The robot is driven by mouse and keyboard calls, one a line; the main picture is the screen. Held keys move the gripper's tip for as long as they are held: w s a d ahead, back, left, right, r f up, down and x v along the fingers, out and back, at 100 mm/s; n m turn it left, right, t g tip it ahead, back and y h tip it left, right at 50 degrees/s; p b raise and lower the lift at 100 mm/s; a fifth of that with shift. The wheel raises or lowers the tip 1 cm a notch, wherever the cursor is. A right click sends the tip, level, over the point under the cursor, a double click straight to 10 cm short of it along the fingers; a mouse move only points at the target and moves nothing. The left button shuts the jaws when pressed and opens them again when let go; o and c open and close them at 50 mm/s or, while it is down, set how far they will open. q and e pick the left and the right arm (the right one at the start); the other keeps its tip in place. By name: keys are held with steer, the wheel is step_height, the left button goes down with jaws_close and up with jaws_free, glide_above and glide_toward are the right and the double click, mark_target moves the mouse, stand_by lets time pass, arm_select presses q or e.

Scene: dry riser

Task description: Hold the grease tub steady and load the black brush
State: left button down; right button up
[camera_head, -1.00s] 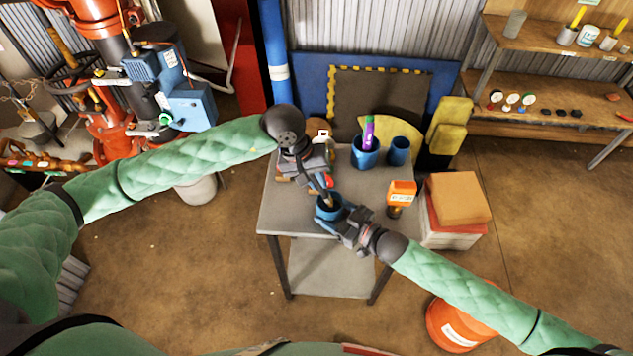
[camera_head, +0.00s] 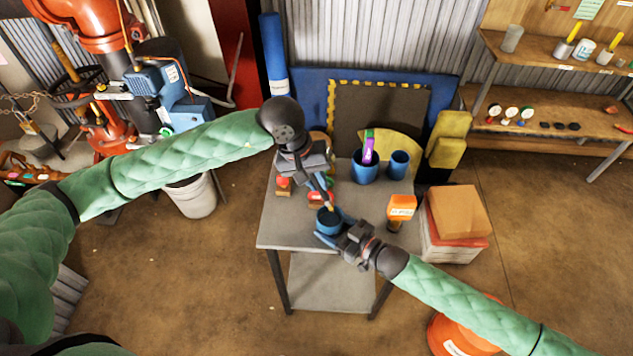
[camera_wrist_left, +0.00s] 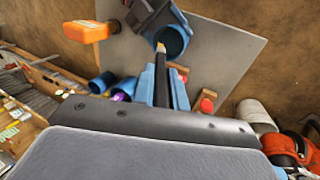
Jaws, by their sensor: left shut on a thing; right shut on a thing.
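The grease tub (camera_head: 323,229) is a small blue cup near the front middle of the grey table, and it shows in the left wrist view (camera_wrist_left: 175,43). My right gripper (camera_head: 344,228) is shut on its side; it also shows in the wrist view (camera_wrist_left: 151,20). My left gripper (camera_head: 322,183) is shut on the dark brush (camera_head: 327,197), above and behind the tub. The brush (camera_wrist_left: 160,85) points down, its tan tip at the tub's mouth. I cannot tell whether the tip is inside. The tub's contents are not clear.
A larger blue cup (camera_head: 365,173) with a purple and green item and a smaller blue cup (camera_head: 399,164) stand at the table's back. An orange-topped tool (camera_head: 401,208) stands at the right edge. The table's (camera_head: 283,232) front left is bare.

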stand_by(0.3)
steer(key=o, duration=0.8)
steer(key=shift+o, duration=0.2)
